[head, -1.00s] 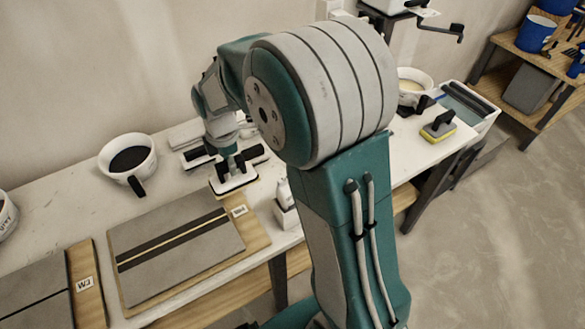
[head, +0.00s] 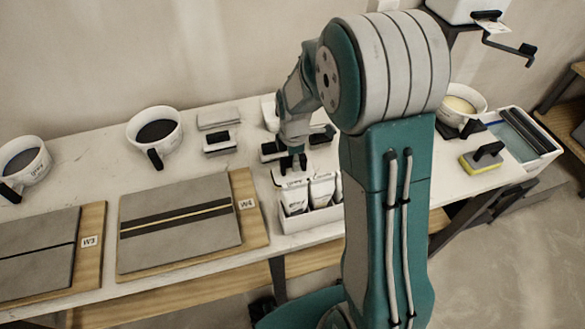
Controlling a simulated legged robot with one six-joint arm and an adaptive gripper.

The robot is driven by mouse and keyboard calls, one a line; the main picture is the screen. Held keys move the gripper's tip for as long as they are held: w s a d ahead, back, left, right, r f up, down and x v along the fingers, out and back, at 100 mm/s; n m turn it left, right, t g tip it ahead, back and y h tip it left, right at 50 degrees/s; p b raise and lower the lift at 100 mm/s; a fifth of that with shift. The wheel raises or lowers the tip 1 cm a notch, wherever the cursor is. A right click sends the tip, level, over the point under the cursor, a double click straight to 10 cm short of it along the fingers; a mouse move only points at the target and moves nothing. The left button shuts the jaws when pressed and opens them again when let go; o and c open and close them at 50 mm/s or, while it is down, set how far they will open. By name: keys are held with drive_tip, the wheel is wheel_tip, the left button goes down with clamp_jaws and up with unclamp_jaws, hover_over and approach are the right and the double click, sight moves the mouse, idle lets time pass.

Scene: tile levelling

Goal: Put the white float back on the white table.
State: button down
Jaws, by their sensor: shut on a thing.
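My gripper (head: 292,163) is in the head view at the far middle of the white table (head: 90,170). It is shut on the handle of the white float (head: 284,181), which hangs pad down below the fingers. The float is just behind a white caddy, whose contents partly overlap it. A gap under the float cannot be made out, so I cannot tell whether it touches the table.
Other dark-handled floats (head: 221,143) stand close behind and left of my gripper. The white caddy (head: 300,221) holds pouches. Tile boards W4 (head: 190,222) and W3 (head: 50,255), buckets (head: 155,131) and a yellow sponge float (head: 482,158) stand on the table.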

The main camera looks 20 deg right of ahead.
drive_tip(key=f, duration=0.1)
drive_tip(key=d+f, duration=0.1)
drive_tip(key=f, duration=0.1)
drive_tip(key=shift+d+f, duration=0.15)
drive_tip(key=shift+f, duration=0.05)
drive_tip(key=shift+a, duration=0.75)
drive_tip(key=c, duration=0.7)
unclamp_jaws()
drive_tip(key=shift+a, duration=0.1)
drive_tip(key=shift+o, duration=1.2)
drive_tip(key=shift+d, duration=0.6)
wheel_tip(320, 180, up, 12)
drive_tip(key=shift+a+r, duration=0.1)
drive_tip(key=shift+a, duration=0.05)
drive_tip(key=s+r+m+t, duration=0.2)
drive_tip(key=s+r+m, duration=0.4)
drive_tip(key=s+m, duration=0.3)
drive_tip(key=s+r+m+t, duration=0.3)
drive_tip(key=s+r+m, duration=0.4)
drive_tip(key=s, duration=0.5)
drive_tip(key=shift+m+t, duration=0.3)
drive_tip(key=shift+m, duration=0.7)
drive_tip(key=shift+w+a+r, duration=0.1)
